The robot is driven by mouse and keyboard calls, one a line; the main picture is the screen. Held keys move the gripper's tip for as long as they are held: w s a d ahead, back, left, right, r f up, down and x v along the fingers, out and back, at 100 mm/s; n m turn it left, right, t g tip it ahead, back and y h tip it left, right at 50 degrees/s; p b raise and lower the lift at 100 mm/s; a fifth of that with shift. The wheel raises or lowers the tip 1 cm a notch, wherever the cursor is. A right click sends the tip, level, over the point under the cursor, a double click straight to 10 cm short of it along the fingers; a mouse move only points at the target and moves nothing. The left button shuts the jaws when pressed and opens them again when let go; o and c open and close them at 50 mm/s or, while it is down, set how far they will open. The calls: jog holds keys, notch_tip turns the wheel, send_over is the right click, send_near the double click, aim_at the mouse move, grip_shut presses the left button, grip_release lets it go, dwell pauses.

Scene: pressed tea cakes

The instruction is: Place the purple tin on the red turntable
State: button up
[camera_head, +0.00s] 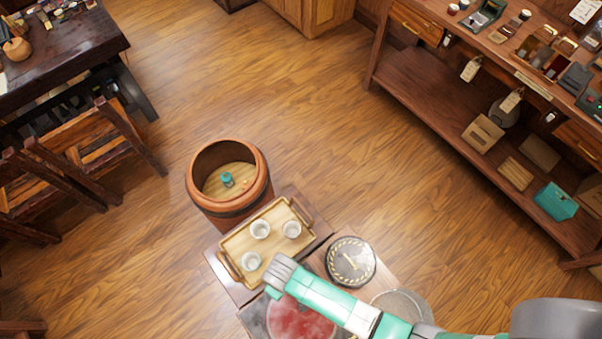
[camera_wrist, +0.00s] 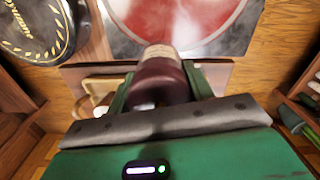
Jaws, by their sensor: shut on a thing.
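A dark purple tin (camera_wrist: 160,82) with a pale band at its far end is held between the two fingers of my gripper (camera_wrist: 160,74) in the wrist view. The red turntable (camera_wrist: 190,18) is a red disc with a pale rim on a dark square base. In the head view the turntable (camera_head: 300,320) is at the bottom, partly covered by my arm. In the wrist view the tin's far end overlaps the disc's near edge; I cannot tell its height above it. In the head view my arm hides the tin.
A wooden tray (camera_head: 273,218) with three white cups stands beside the turntable. A brown barrel (camera_head: 228,205) stands behind the tray. A shelf unit (camera_head: 440,95) is at the right, chairs (camera_head: 90,135) at the left.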

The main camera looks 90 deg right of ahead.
jog(key=s+a, duration=0.1)
jog(key=a, duration=0.2)
jog(key=s+a+p, duration=0.1)
jog(key=s+a, duration=0.1)
jog(key=a, duration=0.1)
jog(key=s+a+p, duration=0.1)
jog(key=a, duration=0.2)
jog(key=shift+s+a+f, duration=0.15)
jog(key=shift+s+f, duration=0.15)
jog(key=shift+f, duration=0.05)
jog(key=f, duration=0.3)
jog(key=shift+s+a, duration=0.15)
jog(key=shift+a, duration=0.15)
jog(key=shift+d+f, duration=0.1)
jog(key=shift+f, duration=0.2)
jog(key=shift+f, duration=0.2)
jog(key=o, duration=1)
notch_tip(320, 180, up, 12)
jog(key=p, duration=0.1)
jog(key=shift+r, duration=0.2)
